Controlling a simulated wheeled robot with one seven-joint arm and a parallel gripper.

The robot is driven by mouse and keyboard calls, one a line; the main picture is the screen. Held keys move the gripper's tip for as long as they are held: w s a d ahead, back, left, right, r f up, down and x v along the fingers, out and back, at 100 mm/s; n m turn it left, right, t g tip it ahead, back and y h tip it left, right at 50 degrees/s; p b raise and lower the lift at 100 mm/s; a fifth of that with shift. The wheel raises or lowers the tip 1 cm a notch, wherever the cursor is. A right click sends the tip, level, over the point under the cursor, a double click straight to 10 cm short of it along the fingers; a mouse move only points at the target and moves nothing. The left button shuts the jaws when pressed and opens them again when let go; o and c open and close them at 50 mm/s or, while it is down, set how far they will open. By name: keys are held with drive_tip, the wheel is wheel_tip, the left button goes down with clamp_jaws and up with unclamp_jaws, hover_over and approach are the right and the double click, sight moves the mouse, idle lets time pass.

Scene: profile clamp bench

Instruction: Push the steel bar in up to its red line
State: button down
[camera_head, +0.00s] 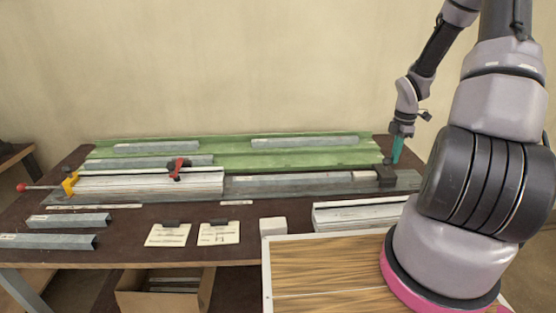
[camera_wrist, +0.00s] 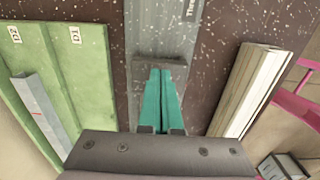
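A long grey steel bar (camera_head: 290,184) lies along the bench, its left end against the pale profile block (camera_head: 150,184). Its right part has a lighter section near a dark block (camera_head: 386,176). I cannot make out a red line on this bar. My gripper (camera_head: 396,160), with teal fingers, points down at the right end of the bench, by the dark block. In the wrist view the fingers (camera_wrist: 162,72) are together, with their tips at the dark block (camera_wrist: 158,62), which sits on a grey rail (camera_wrist: 160,25). Whether they touch it is unclear.
A green rack (camera_head: 220,160) with several grey bars runs along the back. Two loose bars (camera_head: 68,220), two cards (camera_head: 168,234) and a pale profile stack (camera_head: 360,216) lie in front.

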drive_tip(key=shift+a, duration=18.25)
drive_tip(key=shift+d, duration=0.1)
drive_tip(key=shift+d, duration=0.7)
wheel_tip(320, 180, up, 7)
